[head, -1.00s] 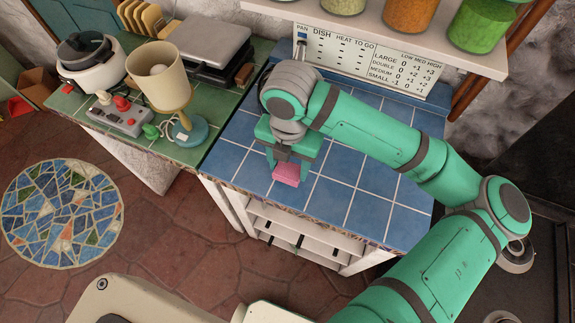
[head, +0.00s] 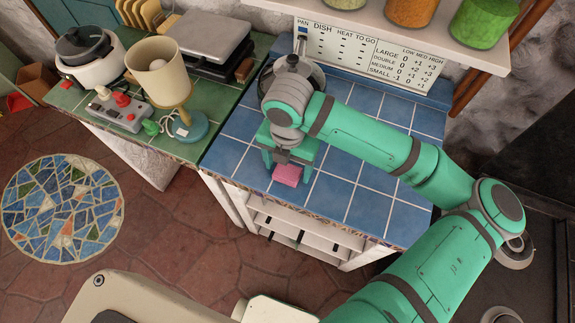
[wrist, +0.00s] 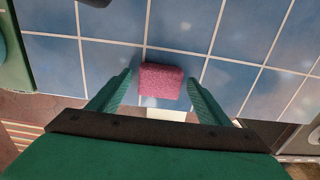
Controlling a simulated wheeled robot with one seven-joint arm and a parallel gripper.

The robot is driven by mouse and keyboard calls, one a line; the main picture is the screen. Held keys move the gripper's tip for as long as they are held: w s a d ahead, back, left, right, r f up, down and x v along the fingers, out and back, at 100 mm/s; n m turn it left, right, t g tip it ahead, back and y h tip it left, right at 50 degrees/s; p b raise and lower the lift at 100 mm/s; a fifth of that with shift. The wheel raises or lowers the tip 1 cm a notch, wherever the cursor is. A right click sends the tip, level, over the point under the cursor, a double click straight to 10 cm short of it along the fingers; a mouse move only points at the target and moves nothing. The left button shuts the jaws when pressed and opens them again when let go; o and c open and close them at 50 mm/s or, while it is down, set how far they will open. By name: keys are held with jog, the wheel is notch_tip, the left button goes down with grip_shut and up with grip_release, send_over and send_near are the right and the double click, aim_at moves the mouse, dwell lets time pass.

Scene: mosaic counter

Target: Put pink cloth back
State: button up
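The pink cloth (head: 287,175) is a small folded block lying on the blue tiled counter (head: 345,200) near its front edge. In the wrist view the cloth (wrist: 161,81) sits between the two green fingertips, with a gap on either side. My gripper (head: 288,161) is over the cloth in the head view, fingers apart and pointing down. It also shows in the wrist view (wrist: 161,86), open and empty. The gripper's exact height above the tiles is hard to tell.
A pan (head: 292,70) stands behind my gripper, partly hidden by my arm. To the left, the green tiled counter (head: 215,108) holds a lamp (head: 158,72), a controller (head: 120,108) and a cooker (head: 92,65). Blue tiles right of the cloth are clear. A jar shelf (head: 400,28) hangs above.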

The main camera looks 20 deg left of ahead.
aim_at(288, 170)
jog(key=shift+r, duration=0.15)
notch_tip(288, 170, up, 12)
dwell(0.5)
jog(key=shift+w, duration=0.1)
dwell(0.4)
